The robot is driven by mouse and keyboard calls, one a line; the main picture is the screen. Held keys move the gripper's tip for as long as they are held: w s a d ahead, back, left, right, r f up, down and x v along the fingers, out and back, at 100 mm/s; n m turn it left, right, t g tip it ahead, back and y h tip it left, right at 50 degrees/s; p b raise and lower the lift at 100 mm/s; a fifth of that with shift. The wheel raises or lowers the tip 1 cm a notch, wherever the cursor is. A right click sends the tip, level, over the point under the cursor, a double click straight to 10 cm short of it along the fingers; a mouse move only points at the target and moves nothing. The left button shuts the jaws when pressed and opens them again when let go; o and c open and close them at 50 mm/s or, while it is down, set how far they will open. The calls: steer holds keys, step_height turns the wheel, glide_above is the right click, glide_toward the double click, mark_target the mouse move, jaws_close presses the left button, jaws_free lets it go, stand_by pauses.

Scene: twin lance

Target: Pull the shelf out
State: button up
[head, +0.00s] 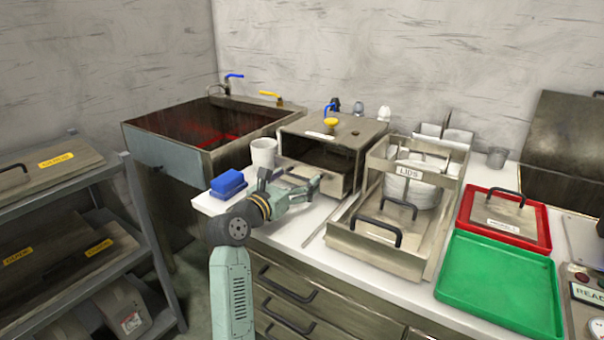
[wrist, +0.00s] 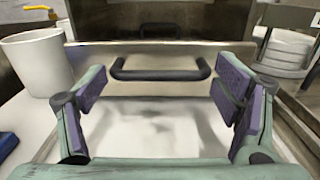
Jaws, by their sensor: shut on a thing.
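A steel box (head: 350,133) with a yellow knob stands on the counter, its front open and its inside dark. The shelf (head: 335,184) sits low in this opening, and its metal front (wrist: 88,60) faces me in the wrist view. A black bar handle (wrist: 160,75) is on that front. Finger contact with the bar is hard to see.
A white cup (head: 263,152) and a blue sponge (head: 228,184) stand close to the left of my gripper. A metal tray rack marked LIDS (head: 409,172) stands close on the right. Red (head: 478,226) and green (head: 492,285) trays lie further right. A sink (head: 190,125) is behind left.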

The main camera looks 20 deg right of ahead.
steer(key=v, duration=2)
steer(key=shift+s+f, duration=0.15)
steer(key=shift+s, duration=0.05)
steer(key=shift+c, duration=0.2)
steer(key=o, duration=1.4)
steer(key=shift+o, duration=1.2)
steer(key=shift+a, duration=0.15)
steer(key=v, duration=1.1)
steer(key=shift+s+a, duration=0.3)
